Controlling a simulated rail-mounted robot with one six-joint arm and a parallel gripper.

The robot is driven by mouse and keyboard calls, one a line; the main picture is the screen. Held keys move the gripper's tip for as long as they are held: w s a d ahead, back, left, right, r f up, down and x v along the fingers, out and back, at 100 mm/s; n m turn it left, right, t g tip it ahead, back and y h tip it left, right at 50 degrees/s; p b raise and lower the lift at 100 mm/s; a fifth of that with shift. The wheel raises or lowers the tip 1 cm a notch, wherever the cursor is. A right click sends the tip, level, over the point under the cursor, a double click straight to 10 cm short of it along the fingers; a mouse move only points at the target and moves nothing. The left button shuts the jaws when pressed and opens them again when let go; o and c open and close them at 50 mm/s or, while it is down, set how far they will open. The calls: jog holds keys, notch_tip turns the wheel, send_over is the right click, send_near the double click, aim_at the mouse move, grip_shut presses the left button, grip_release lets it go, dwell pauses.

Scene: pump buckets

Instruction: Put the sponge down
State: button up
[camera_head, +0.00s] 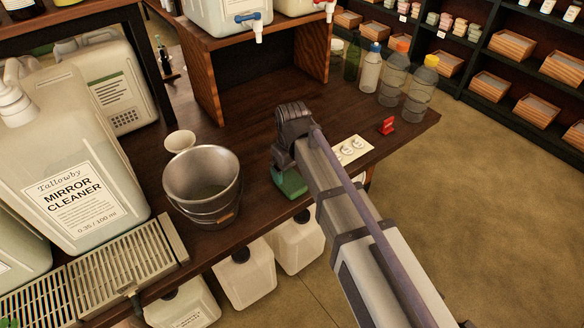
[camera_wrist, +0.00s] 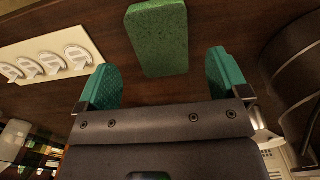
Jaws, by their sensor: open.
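The green sponge (camera_wrist: 158,40) lies flat on the dark wooden counter in the wrist view, just beyond and between my gripper's fingertips. My gripper (camera_wrist: 163,75) is open, with its two teal-padded fingers spread apart and a gap between each finger and the sponge. In the head view the sponge (camera_head: 290,182) shows as a green patch near the counter's front edge. My wrist covers part of it there, and my fingers are hidden.
A metal bucket (camera_head: 202,186) stands left of the sponge, with a white cup (camera_head: 180,141) behind it. Several bottles (camera_head: 393,78) stand at the back right. The counter behind the sponge is clear.

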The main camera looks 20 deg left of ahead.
aim_at(294, 182)
notch_tip(294, 182, up, 7)
jog(key=p, duration=0.4)
jog(key=shift+p, duration=0.3)
jog(key=shift+f, duration=0.2)
jog(key=s+d+m, duration=0.4)
jog(key=d+m, duration=0.1)
jog(key=d, duration=1.1)
jog(key=s+d+m, duration=0.4)
jog(key=d+m, duration=0.1)
jog(key=d, duration=1.1)
jog(key=shift+d, duration=0.4)
notch_tip(294, 182, up, 2)
jog(key=shift+r+p, duration=0.2)
jog(key=shift+p, duration=0.9)
